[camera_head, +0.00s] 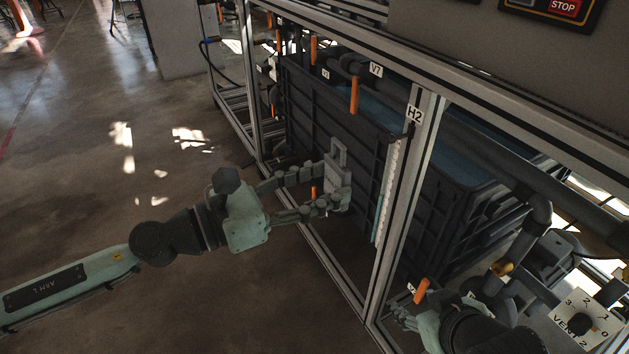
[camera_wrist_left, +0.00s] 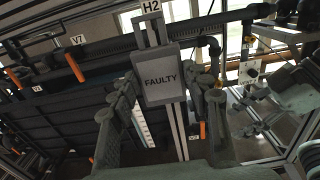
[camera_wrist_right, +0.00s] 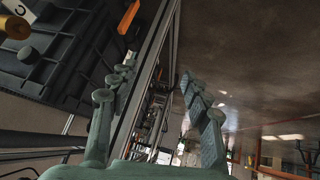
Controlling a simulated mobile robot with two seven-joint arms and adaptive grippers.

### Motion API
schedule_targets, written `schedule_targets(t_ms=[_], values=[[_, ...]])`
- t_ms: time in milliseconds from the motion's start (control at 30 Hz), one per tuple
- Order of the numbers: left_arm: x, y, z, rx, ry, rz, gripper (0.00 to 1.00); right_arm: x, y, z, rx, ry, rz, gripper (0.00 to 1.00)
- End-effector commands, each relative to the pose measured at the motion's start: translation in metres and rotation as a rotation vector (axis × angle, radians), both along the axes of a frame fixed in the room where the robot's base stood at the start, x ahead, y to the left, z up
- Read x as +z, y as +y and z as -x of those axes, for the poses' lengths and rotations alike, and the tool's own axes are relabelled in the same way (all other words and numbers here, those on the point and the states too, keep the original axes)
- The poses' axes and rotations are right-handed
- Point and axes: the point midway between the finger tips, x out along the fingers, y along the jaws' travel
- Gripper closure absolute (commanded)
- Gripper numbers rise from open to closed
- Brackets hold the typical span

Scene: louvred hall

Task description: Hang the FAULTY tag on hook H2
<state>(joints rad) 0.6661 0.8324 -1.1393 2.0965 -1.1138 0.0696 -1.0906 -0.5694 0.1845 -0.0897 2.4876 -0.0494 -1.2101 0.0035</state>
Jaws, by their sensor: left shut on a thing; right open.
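The FAULTY tag (camera_head: 336,176) is a grey plate with an open loop at its top. My left gripper (camera_head: 340,186) is shut on it and holds it upright in front of the frame. In the left wrist view the word FAULTY on the tag (camera_wrist_left: 161,82) faces the camera, between the fingers (camera_wrist_left: 165,98). The H2 label (camera_head: 414,113) is on the upright post, with a small dark hook (camera_head: 405,134) just below it. The tag is apart from the hook, lower and to its left. My right gripper (camera_wrist_right: 156,78) is open and empty, low near the post.
A dark ribbed tank (camera_head: 335,110) stands behind the metal frame. Orange handles hang along the pipe, one by the V7 label (camera_head: 376,70). Another orange handle (camera_head: 421,291) is near my right gripper. A VENT 2 dial (camera_head: 585,320) is at lower right. The floor at left is clear.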

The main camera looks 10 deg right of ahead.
Motion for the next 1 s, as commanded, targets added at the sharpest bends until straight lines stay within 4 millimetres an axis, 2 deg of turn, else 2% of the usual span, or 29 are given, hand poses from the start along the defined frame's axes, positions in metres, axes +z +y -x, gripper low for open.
schedule_targets(t_ms=[633,800,1000], values=[[0.002,-0.026,-0.011,0.0,-0.002,-0.001,0.72,-0.024,-0.053,0.068,-0.117,0.331,0.102,0.51],[0.002,-0.041,-0.017,0.0,0.0,0.0,0.72,-0.042,-0.056,0.066,-0.122,0.369,0.102,0.51],[0.001,-0.049,-0.02,0.0,0.0,0.0,0.72,-0.052,-0.058,0.067,-0.126,0.388,0.102,0.51]])
